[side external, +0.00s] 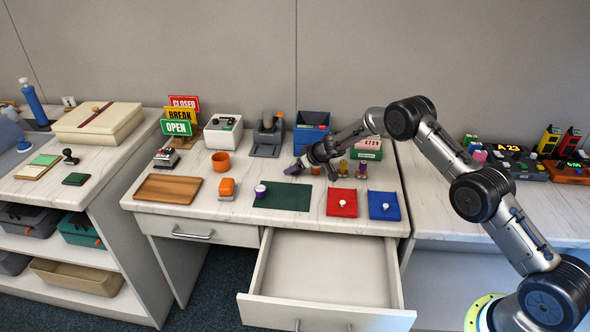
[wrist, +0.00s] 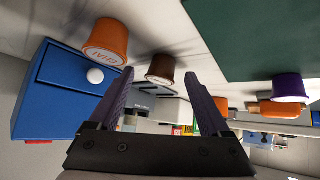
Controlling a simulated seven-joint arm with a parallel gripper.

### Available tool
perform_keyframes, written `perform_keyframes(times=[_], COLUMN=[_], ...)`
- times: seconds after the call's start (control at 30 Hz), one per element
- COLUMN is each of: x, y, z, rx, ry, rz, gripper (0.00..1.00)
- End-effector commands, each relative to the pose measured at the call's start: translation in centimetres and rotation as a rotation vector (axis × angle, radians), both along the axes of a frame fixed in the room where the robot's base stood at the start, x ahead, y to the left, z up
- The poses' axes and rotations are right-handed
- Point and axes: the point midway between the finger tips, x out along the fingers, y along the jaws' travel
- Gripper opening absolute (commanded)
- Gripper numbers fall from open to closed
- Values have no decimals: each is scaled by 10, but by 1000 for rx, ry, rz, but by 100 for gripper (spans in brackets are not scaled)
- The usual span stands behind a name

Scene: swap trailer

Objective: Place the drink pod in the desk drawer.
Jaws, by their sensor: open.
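The desk drawer (side external: 320,268) is pulled open at the front of the desk, its visible inside empty. My gripper (side external: 296,168) is low over the desk behind the green mat. In the wrist view my gripper (wrist: 155,90) is open, with a dark brown drink pod (wrist: 160,69) seen between its fingers, apparently farther off and not gripped. An orange labelled pod (wrist: 105,42) stands beside the left finger. A purple pod (wrist: 290,88) stands to the right; the side view shows it on the mat (side external: 260,191). The brown pod is not clear in the side view.
A blue box with a white knob (wrist: 65,85) stands close by in the wrist view. Red (side external: 342,203) and blue (side external: 383,206) knobbed pieces lie at the desk's front right. An orange mug (side external: 221,162), wooden tray (side external: 168,189) and open signs (side external: 177,127) stand left.

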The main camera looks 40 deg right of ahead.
Motion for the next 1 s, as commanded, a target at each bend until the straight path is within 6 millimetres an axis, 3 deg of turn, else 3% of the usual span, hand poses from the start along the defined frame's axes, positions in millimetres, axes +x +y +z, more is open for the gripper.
perform_keyframes(times=[0.27, 0.7, 1.0], x=[1, 1, 1], y=[0, 0, 0], z=[0, 0, 0], rx=[1, 0, 0], ry=[-1, -1, -1], rz=[-1, 0, 0], gripper=[81, 2, 0])
